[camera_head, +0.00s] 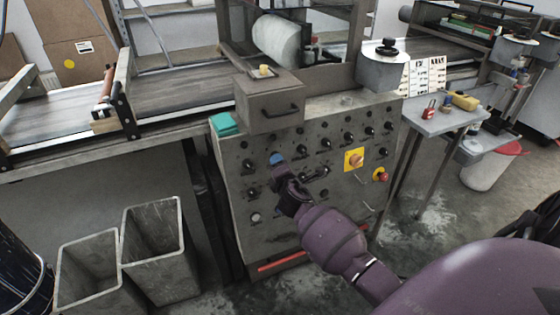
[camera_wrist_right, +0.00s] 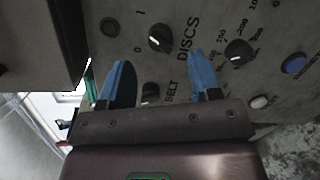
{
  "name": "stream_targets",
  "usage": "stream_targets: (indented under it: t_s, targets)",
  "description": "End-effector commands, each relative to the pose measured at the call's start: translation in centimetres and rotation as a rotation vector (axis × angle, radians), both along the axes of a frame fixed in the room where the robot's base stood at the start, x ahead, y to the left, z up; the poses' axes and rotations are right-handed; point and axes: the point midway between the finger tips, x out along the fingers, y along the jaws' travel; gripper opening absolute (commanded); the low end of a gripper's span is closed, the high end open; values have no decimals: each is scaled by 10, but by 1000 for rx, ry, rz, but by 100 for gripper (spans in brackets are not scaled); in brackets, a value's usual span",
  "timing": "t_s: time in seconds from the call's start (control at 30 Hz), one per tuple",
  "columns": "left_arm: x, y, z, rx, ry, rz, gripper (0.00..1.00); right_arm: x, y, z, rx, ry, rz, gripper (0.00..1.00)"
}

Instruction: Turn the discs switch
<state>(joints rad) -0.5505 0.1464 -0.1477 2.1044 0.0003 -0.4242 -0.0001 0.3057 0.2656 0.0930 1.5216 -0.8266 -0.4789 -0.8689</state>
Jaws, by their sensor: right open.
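The discs switch (camera_wrist_right: 160,38) is a black rotary knob with a white mark on a grey panel, beside the lettering DISCS and between 0 and 1 marks. My right gripper (camera_wrist_right: 159,58) is open and empty, its two blue fingers pointing at the panel. In the wrist view, the knob shows just beyond the fingertips, between their lines; I see no contact. In the head view, my right gripper (camera_head: 279,164) is in front of the left-middle of the control panel (camera_head: 310,215) and covers part of it. I cannot single out the discs switch there. My left gripper is not in view.
In the wrist view, a second knob (camera_wrist_right: 240,52) with a number scale, a BELT knob (camera_wrist_right: 150,92) and a blue button (camera_wrist_right: 294,64) are nearby. A drawer box (camera_head: 268,105) juts out above the panel. A yellow-plated switch (camera_head: 354,159) and a red button (camera_head: 382,175) are to the right.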

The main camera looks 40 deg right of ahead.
Motion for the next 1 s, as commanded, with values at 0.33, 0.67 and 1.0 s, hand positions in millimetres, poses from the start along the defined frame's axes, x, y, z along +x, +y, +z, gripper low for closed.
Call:
stream_targets:
  t_s: [0.33, 0.67, 1.0]
  targets:
    - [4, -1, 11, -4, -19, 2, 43, -45, 21, 10, -1, -1, -1, 57]
    - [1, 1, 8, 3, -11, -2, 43, -53, 25, 10, 0, 0, 0, 57]
    - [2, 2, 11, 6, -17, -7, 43, -53, 25, 10, 0, 0, 0, 57]
